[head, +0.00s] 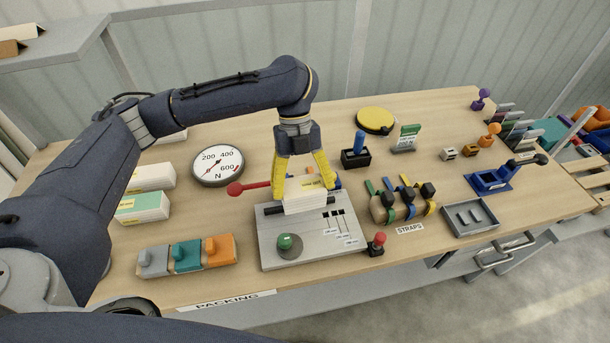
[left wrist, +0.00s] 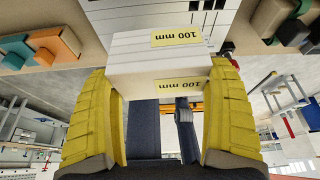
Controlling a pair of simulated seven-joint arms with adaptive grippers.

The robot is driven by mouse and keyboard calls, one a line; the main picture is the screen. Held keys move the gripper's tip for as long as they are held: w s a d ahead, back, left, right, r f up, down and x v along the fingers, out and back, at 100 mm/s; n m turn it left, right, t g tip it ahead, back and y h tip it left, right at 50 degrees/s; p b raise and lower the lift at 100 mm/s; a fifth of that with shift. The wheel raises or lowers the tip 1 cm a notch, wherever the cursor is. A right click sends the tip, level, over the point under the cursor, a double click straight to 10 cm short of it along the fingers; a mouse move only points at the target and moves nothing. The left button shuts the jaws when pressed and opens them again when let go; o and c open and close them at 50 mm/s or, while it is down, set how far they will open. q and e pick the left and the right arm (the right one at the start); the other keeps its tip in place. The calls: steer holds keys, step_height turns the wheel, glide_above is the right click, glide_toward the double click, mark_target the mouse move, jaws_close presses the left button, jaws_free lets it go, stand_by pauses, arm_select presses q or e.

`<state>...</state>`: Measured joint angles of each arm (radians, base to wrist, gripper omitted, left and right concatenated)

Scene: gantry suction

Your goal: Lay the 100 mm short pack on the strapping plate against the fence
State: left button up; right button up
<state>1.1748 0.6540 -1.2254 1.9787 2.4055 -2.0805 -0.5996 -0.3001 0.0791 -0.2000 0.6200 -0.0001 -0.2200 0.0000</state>
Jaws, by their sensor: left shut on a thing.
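The 100 mm short pack (head: 305,197) is a white block with a yellow label, and it is also large in the left wrist view (left wrist: 130,68), where the label reads 100 mm. My left gripper (head: 304,184), with yellow fingers, is shut on this pack from above. The strapping plate (head: 275,231) is a grey plate with a green knob at its front and dark slots to the right. The pack is over the plate's rear part, by a dark bar (head: 273,210). I cannot tell whether it touches the plate. The fence is mostly hidden behind the pack and fingers. My right gripper is not in view.
A red-knobbed lever (head: 236,189) sticks out left of the plate. A force dial (head: 218,166) and white packs (head: 142,207) stand further left. Coloured straps (head: 405,198), a red-topped button (head: 377,243) and a grey tray (head: 470,216) are to the right.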

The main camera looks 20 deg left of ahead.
mark_target(303, 200)
arm_select(q)
steer(key=shift+w, duration=0.1)
stand_by(0.5)
steer(key=shift+f, duration=2.9)
steer(key=shift+f, duration=1.55)
steer(key=o, duration=1.2)
steer(key=shift+c, duration=0.2)
steer(key=v, duration=1.2)
steer(key=shift+w, duration=0.1)
